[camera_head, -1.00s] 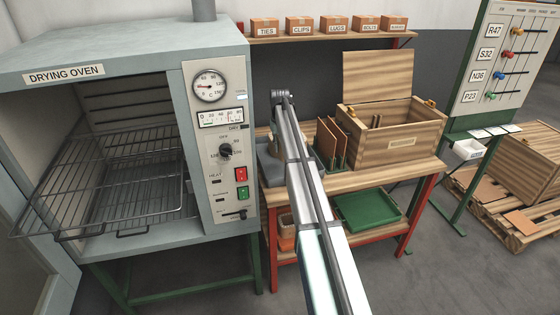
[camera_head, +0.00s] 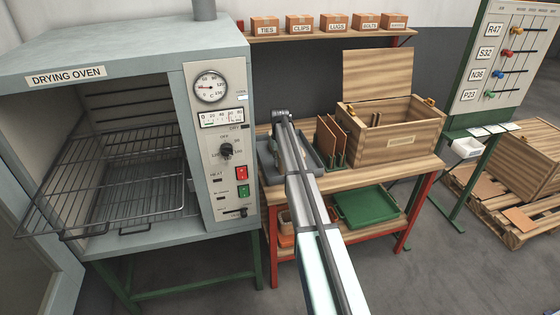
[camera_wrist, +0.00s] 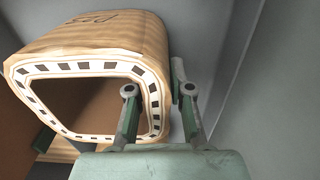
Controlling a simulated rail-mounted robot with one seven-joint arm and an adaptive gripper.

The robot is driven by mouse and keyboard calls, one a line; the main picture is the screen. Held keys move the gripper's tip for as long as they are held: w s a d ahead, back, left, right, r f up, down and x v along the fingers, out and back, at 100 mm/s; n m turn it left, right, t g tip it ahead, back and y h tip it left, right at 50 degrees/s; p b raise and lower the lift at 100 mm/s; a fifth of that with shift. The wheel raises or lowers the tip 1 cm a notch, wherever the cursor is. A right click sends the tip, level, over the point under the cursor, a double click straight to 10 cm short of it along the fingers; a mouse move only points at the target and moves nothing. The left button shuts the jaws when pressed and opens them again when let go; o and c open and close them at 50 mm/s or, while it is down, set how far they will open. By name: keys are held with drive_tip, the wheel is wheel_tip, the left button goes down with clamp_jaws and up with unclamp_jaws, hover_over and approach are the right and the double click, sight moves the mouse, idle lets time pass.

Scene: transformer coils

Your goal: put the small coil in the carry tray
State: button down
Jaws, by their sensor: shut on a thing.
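The small coil (camera_wrist: 95,38) is a tan, wrapped ring with a squared opening, a black-and-white dashed end face and dark lettering on top. It fills the upper left of the wrist view. My gripper (camera_wrist: 160,90) is shut on its near-right wall, with one green finger in the opening and the other outside. In the head view my arm hides the gripper and coil above the bench's left end. A grey tray-like surface (camera_head: 267,160) shows there beside the arm. Grey surfaces also lie right of the coil in the wrist view. I cannot tell whether the coil touches them.
The drying oven (camera_head: 222,110) stands close on the left, with its wire rack (camera_head: 110,180) pulled out. Upright brown boards (camera_head: 328,140) and an open wooden crate (camera_head: 405,140) stand right of my arm on the bench. A green tray (camera_head: 362,207) lies on the lower shelf.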

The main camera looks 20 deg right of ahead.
drive_tip(key=c, duration=1.1)
unclamp_jaws()
drive_tip(key=shift+o, duration=0.2)
drive_tip(key=shift+r, duration=0.15)
wheel_tip(320, 180, up, 12)
drive_tip(key=b, duration=0.3)
